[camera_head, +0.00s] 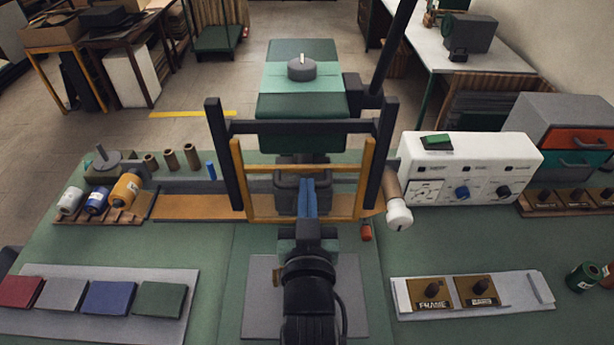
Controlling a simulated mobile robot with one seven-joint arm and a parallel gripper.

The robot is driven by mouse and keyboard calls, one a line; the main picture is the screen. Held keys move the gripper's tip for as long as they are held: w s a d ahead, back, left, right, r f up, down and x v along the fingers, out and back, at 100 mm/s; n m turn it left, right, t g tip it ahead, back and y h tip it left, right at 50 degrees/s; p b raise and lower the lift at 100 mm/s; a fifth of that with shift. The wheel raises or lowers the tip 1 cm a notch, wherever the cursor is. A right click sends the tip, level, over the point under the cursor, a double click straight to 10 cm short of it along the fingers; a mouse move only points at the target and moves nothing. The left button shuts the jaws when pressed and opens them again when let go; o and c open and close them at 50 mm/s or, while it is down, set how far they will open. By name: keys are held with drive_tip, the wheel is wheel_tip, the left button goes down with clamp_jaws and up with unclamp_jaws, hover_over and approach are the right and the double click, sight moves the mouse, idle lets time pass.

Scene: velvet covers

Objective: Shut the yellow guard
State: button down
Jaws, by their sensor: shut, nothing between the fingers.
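The yellow guard (241,190) is an open rectangular frame at the middle of the bench, standing in front of a dark grey press frame (217,150). Its top rail, both side posts and part of its bottom rail show. My gripper (308,183) reaches up from the bottom centre, and its blue fingers are together and empty. In the picture the fingers lie inside the guard's outline, over a dark grey block (287,190). My gripper's body hides part of the bottom rail. I cannot tell whether my gripper touches the guard.
A white control box (470,155) stands right of the press, beside a brown roller with a white end (397,205). Spools (127,187) are at left. A tray of coloured pads (105,295) and a plate with two stamps (520,292) lie in front.

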wheel_tip(320, 180, down, 13)
drive_tip(key=b, duration=0.8)
drive_tip(key=shift+r, duration=0.2)
